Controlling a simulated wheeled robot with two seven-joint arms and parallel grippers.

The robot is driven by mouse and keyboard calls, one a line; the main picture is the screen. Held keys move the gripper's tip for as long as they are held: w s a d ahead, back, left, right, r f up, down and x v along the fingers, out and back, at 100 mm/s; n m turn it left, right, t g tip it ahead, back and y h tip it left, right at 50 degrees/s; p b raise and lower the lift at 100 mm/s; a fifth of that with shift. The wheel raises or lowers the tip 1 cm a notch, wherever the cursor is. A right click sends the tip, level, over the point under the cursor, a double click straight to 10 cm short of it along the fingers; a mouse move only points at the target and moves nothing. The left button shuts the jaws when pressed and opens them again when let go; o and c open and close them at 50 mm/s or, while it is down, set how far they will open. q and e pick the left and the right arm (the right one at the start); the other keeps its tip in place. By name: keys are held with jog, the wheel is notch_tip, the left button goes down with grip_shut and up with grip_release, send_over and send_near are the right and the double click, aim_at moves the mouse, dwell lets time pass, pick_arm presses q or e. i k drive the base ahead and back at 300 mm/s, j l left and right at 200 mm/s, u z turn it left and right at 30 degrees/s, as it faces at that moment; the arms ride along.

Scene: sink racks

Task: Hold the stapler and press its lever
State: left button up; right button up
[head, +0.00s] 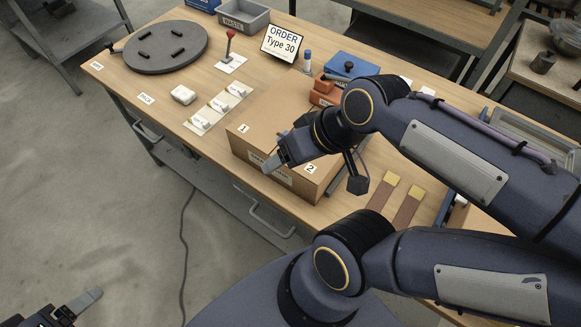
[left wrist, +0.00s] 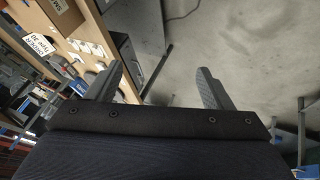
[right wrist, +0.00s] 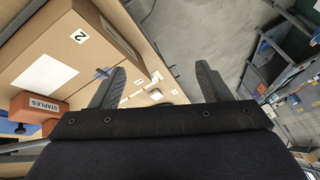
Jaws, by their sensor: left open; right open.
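I cannot single out the stapler for sure. An orange-red block (head: 325,90) stands behind the cardboard box in the head view; in the right wrist view a similar block (right wrist: 36,108) reads "STAPLES". A blue piece with a dark knob (head: 350,66) is close behind it, partly hidden by my right arm. My right gripper (head: 270,164) is open and empty at the front edge of the cardboard box (head: 262,125); its spread fingers also show in the right wrist view (right wrist: 160,75). My left gripper (head: 84,302) is open and empty, out over the floor, away from the bench.
A round dark turntable (head: 165,62), a red-knobbed lever (head: 229,42), small white parts (head: 183,94) and an order sign (head: 283,43) are on the bench. A grey waste bin (head: 243,16) is at the back. Two brown strips (head: 407,206) lie right of the box.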

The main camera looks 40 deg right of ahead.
aim_at(327, 75)
jog(key=z, duration=1.7)
